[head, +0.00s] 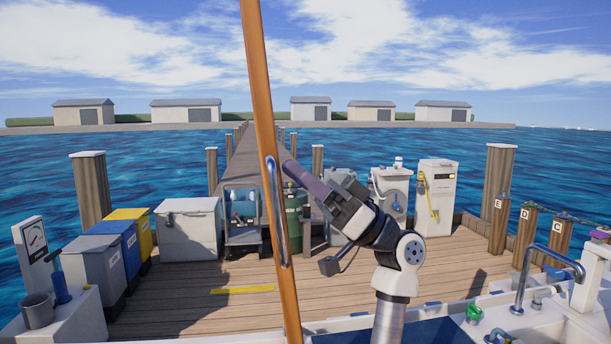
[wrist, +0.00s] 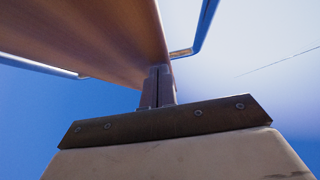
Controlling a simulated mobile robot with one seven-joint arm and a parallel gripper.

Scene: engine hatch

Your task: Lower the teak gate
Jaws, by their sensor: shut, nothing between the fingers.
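The teak gate (head: 258,90) stands raised, seen nearly edge-on as a tall, slightly tilted brown board in the head view. A shiny curved metal handle (head: 273,195) is fixed along it. My gripper (head: 290,168) is shut and empty, just right of the gate and level with the handle's upper part; the head view does not show whether they touch. In the wrist view the gate's brown face (wrist: 95,35) fills the upper left, with a bar on either side, one at the right (wrist: 206,28). The gate's lower end is out of frame.
Beyond lies a plank dock with bins (head: 85,268), a white chest (head: 188,228), a cart (head: 243,225), a green drum (head: 294,215) and white cabinets (head: 437,195). Open air surrounds the raised gate.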

